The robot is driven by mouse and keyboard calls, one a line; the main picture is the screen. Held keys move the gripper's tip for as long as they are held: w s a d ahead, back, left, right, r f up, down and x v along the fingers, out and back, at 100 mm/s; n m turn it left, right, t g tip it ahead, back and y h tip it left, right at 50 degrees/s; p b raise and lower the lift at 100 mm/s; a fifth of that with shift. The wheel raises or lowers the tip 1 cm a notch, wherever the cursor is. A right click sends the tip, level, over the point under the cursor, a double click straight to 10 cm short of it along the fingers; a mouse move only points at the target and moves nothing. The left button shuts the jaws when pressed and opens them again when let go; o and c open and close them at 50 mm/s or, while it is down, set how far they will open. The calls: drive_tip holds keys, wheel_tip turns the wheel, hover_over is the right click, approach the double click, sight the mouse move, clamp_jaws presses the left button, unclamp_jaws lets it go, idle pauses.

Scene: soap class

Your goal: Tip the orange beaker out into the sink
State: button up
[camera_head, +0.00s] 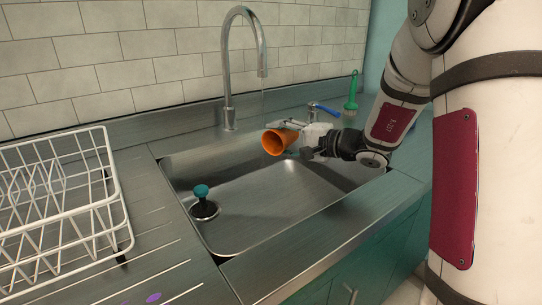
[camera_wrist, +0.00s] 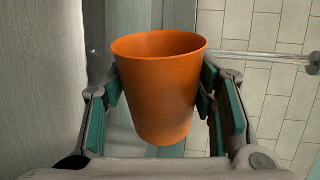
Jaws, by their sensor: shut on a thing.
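The orange beaker (camera_head: 277,142) is held over the back right part of the sink (camera_head: 240,240). It is tilted onto its side, with its mouth facing left toward the viewer in the head view. My gripper (camera_head: 292,128) is shut around its body. In the wrist view, the beaker (camera_wrist: 158,95) sits between the two green-padded fingers (camera_wrist: 160,100). Its contents cannot be made out in either view. The sink basin below it looks bare, apart from the black plunger at its left side.
A black plunger with a teal knob (camera_head: 203,205) stands at the basin's left. A curved tap (camera_head: 228,80) rises behind the basin. A blue-handled tap (camera_head: 322,108) and a green brush (camera_head: 352,92) are at the back right. A white dish rack (camera_head: 110,185) fills the left drainer.

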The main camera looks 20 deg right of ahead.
sight(289, 141)
drive_tip(key=shift+w+d+f+m+y+p, duration=0.1)
drive_tip(key=shift+d+f+m+y+p, duration=0.15)
drive_tip(key=shift+m+p, duration=1.1)
drive_tip(key=shift+w+d+f+m+g+y+p, duration=0.25)
drive_tip(key=shift+w+d+f+m+g+p, duration=0.1)
drive_tip(key=shift+w+d+f, duration=0.3)
drive_tip(key=shift+d+f+m+y, duration=0.15)
drive_tip(key=shift+f+m+y, duration=0.2)
drive_tip(key=shift+m, duration=0.85)
drive_tip(key=shift+r+m+y+p, duration=0.25)
drive_tip(key=shift+r+m+p, duration=0.15)
drive_tip(key=shift+m+p, duration=0.35)
drive_tip(key=shift+d+f+m, duration=0.15)
drive_tip(key=shift+f+m, duration=0.05)
drive_tip(key=shift+m, duration=0.25)
drive_tip(key=shift+w+d+m+p, duration=0.3)
drive_tip(key=shift+w+d+m, duration=0.1)
drive_tip(key=shift+m, duration=0.4)
drive_tip(key=shift+w+d+r+m+y+p, duration=0.3)
drive_tip(key=shift+w+d+r+m+p, duration=0.2)
drive_tip(key=shift+m, duration=0.55)
drive_tip(key=shift+w+d+r+m+y+p, duration=0.35)
drive_tip(key=shift+d+r+m+p, duration=0.25)
drive_tip(key=shift+m, duration=0.4)
drive_tip(key=shift+w+d+r+m+y+p, duration=0.35)
drive_tip(key=shift+d+m, duration=0.25)
drive_tip(key=shift+m, duration=0.45)
